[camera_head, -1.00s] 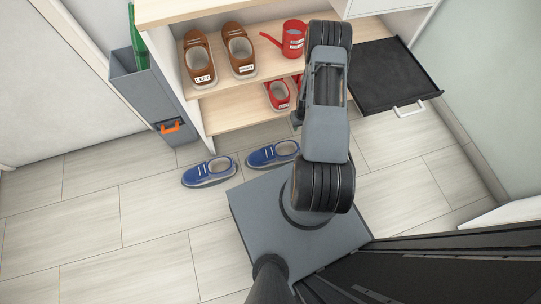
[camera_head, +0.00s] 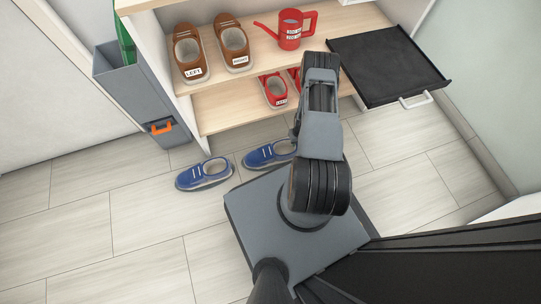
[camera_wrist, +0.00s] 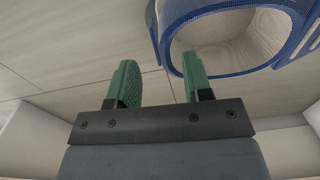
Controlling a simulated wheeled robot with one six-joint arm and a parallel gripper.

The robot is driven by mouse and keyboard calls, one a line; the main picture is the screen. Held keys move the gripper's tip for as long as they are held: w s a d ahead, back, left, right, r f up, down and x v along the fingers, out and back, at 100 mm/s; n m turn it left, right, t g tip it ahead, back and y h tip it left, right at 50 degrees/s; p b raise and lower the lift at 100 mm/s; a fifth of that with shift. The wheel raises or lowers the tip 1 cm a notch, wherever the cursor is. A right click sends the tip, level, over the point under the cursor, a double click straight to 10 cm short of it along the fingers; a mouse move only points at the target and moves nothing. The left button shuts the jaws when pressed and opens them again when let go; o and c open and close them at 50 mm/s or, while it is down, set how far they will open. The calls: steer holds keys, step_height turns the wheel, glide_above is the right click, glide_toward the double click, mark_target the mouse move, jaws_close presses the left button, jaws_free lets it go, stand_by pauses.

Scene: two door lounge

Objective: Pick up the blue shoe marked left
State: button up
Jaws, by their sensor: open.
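Two blue shoes stand on the floor in front of the shelf in the head view, one further left (camera_head: 204,174) and one nearer my arm (camera_head: 266,154). No marking can be read on either. In the wrist view, a blue shoe's collar (camera_wrist: 164,32) fills the upper right, and its heel and toe run out of frame. I cannot tell which shoe it is. My gripper (camera_wrist: 158,74) is open, with nothing between its green fingers. The right fingertip is close to the shoe's rim; contact cannot be judged. In the head view my arm hides most of the gripper.
Brown shoes marked left (camera_head: 187,54) and right (camera_head: 233,45) and a red watering can (camera_head: 290,29) stand on the upper shelf. Red shoes (camera_head: 275,89) are below. A black tray (camera_head: 388,66) juts out at right. A grey bin (camera_head: 140,95) stands left. Floor at left is clear.

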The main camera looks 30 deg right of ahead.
steer(key=f+b, duration=0.3)
steer(key=f, duration=0.2)
steer(key=shift+a, duration=0.2)
steer(key=shift+c, duration=0.3)
jaws_close()
